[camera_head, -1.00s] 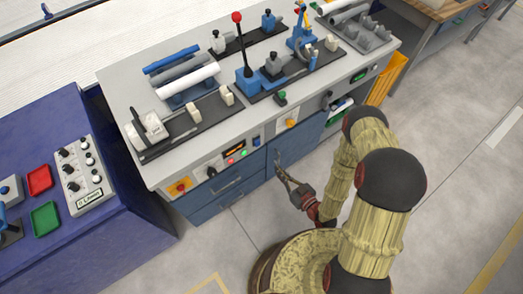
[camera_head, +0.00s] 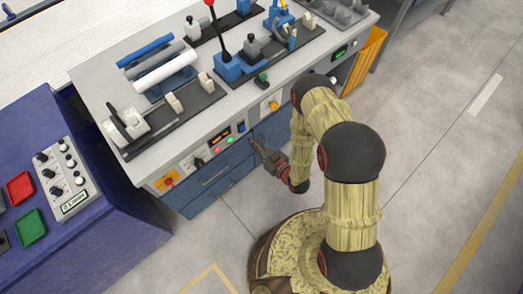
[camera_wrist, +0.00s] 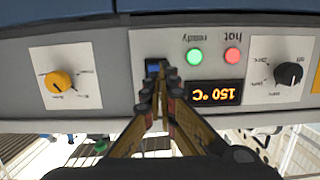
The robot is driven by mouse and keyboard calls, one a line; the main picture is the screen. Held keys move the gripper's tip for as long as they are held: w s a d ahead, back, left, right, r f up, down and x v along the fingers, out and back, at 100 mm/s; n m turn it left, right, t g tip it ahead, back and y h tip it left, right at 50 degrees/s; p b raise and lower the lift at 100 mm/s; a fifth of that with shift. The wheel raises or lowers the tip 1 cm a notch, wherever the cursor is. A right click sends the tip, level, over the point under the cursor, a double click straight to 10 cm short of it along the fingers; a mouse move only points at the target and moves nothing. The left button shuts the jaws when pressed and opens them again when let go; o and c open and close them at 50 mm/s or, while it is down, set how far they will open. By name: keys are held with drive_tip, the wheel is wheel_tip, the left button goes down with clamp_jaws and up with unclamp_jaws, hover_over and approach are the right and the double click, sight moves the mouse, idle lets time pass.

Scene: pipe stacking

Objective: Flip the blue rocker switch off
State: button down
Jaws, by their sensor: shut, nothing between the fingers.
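The blue rocker switch (camera_wrist: 153,67) sits in a dark frame on the grey front panel, and its lower part is hidden by my fingers in the wrist view. It also shows as a small blue patch in the head view (camera_head: 241,127), right of the orange display. My gripper (camera_wrist: 162,84) is shut and empty, with its fingertips just in front of the switch and overlapping its edge in view. I cannot tell whether they touch it. In the head view my gripper (camera_head: 254,141) is close to the panel, below and right of the switch.
The panel, upside down in the wrist view, holds a 150 °C display (camera_wrist: 214,93), a green lamp (camera_wrist: 195,56), a red lamp (camera_wrist: 232,55), a black knob (camera_wrist: 289,75) and a yellow knob (camera_wrist: 59,83). Blue drawers (camera_head: 222,176) lie below. Open floor (camera_head: 430,150) lies right.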

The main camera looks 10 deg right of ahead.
sight(242, 128)
drive_tip(key=shift+b+x, duration=0.45)
drive_tip(key=shift+x, duration=1.85)
